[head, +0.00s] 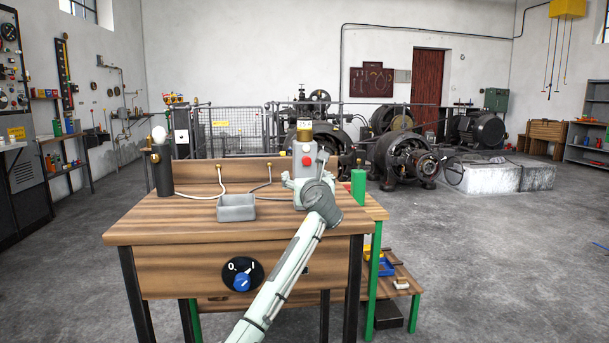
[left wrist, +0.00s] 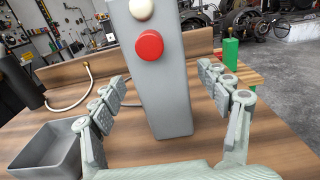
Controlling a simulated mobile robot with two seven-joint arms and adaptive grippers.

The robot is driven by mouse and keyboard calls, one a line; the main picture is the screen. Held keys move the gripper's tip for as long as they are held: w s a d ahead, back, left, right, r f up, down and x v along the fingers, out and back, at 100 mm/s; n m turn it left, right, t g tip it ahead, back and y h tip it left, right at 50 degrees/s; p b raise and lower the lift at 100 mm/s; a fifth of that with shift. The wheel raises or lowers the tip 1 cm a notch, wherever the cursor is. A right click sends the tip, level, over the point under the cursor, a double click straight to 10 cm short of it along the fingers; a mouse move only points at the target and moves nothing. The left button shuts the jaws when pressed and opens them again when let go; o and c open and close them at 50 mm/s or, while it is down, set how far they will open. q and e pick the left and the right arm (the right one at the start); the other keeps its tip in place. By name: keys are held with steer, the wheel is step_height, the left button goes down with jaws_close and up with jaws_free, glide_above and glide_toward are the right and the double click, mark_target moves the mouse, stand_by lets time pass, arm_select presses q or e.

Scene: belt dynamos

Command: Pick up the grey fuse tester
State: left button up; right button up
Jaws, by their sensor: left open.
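The grey fuse tester (head: 298,152) is an upright box with a red button and a pale round part on its front. It stands at the right of the wooden bench top. In the left wrist view the tester (left wrist: 170,100) fills the middle, its top cut off by the frame. My left gripper (head: 307,184) is at the front of its lower part, hiding its base in the head view. The left wrist view shows the gripper (left wrist: 163,82) open, one finger on each side of the tester, with visible gaps. My right gripper is not in view.
A small grey open tray (head: 236,211) lies left of the gripper, near the left finger in the wrist view. A black cylinder (head: 162,172) with a white bulb stands at the bench's left. The bench's front (head: 190,238) is clear.

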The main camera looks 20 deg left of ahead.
mark_target(306, 175)
arm_select(q)
steer(key=x, duration=0.2)
steer(key=shift+w+a, duration=0.15)
steer(key=shift+w, duration=0.15)
steer(key=shift+w+a, duration=0.1)
steer(key=shift+w, duration=0.2)
steer(key=shift+a, duration=0.1)
steer(key=c, duration=1.6)
steer(key=shift+r, duration=0.15)
jaws_close()
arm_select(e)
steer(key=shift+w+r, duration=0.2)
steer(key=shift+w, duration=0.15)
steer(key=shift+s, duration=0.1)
